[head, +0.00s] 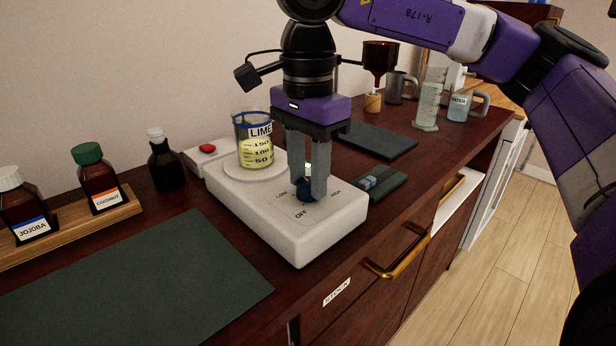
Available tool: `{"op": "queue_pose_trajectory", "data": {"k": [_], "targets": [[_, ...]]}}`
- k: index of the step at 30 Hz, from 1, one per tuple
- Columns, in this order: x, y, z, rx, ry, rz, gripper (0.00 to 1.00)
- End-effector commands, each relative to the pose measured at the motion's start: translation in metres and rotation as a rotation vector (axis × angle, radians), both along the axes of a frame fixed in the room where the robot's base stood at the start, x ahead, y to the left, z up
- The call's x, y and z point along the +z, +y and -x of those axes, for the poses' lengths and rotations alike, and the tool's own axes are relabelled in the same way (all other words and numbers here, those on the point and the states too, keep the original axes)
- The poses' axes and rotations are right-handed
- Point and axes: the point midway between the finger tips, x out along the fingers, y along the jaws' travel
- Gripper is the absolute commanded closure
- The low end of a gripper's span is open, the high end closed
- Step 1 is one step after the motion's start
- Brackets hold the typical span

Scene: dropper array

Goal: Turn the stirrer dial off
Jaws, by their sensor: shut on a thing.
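The white stirrer (296,243) stands on the dark wooden counter, with LOW, HIGH and OFF marked around its dial. The dark blue stirrer dial (305,188) sits on its top face, above the OFF mark. My gripper (308,193) points straight down over the dial and is shut on it, with one grey finger on each side. The fingers hide much of the dial, so I cannot tell which mark it points to. A glass beaker (254,154) labelled LIME, holding yellow liquid, stands on the stirrer's round plate, just left of my gripper.
A small box with a red button (208,148) and a dark bottle (165,163) stand left of the stirrer. Labelled brown bottles (98,182) stand on a wooden rack. A green mat (140,285) is clear in front. Mugs and a cylinder (429,105) stand behind right.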

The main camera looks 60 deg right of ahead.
Motion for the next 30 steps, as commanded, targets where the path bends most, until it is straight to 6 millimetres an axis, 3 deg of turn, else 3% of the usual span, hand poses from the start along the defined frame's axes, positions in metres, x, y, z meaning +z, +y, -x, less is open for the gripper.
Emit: {"op": "queue_pose_trajectory", "data": {"k": [30], "targets": [[-0.0008, 0.0005, -0.0006, 0.967, -0.003, -0.001, 1.0]]}}
